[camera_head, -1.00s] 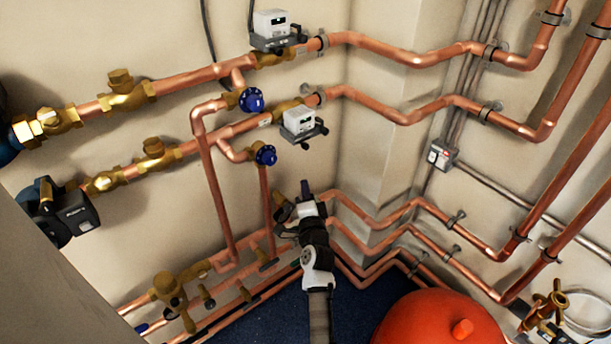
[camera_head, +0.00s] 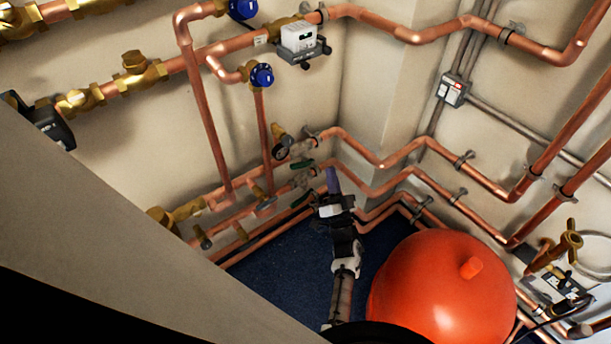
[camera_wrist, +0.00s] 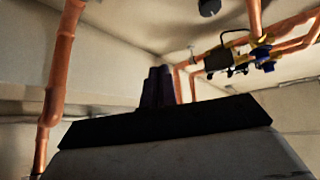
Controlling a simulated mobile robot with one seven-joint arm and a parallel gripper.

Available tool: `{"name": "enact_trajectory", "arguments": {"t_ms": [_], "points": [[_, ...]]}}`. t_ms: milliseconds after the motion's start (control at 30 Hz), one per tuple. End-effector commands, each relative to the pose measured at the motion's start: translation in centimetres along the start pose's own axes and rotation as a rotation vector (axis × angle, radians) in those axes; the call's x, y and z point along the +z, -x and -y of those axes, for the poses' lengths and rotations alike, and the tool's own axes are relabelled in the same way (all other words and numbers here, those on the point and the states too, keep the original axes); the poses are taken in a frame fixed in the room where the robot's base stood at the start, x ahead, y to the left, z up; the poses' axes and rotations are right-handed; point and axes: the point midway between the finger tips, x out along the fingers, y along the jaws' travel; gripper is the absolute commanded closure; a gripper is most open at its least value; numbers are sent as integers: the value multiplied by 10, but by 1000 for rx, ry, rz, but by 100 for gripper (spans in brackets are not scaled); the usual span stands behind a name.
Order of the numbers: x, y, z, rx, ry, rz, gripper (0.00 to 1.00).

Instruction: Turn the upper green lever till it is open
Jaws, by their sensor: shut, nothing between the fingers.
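Two green levers show in the head view on the valves of the lower pipes by the wall corner. The upper green lever (camera_head: 302,164) lies roughly along its pipe, tilted slightly. The lower green lever (camera_head: 301,197) slants beneath it. My gripper (camera_head: 332,172) is just right of both levers in the picture, fingers pointing up and pressed together. Its depth from the levers is hard to judge, and I see no clear contact. In the wrist view the dark shut fingers (camera_wrist: 157,87) stand against the wall, with no green lever visible.
Copper pipes (camera_head: 400,150) run along both walls around the corner. A red round vessel (camera_head: 440,285) stands close to the right of my arm. A pale panel edge (camera_head: 110,230) covers the lower left. Blue floor (camera_head: 285,260) is free left of my arm.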

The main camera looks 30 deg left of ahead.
Motion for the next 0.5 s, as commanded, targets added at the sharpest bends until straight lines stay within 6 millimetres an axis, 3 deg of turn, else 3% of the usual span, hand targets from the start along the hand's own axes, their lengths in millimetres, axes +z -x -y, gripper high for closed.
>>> {"name": "enact_trajectory", "arguments": {"t_ms": [100, 233, 367, 500], "points": [[26, 21, -2, -64, 23, 68, 100], [37, 28, 0, -99, 28, 106, 100], [39, 19, 3, -107, 29, 112, 100], [41, -5, 5, -107, 31, 111, 100]]}}
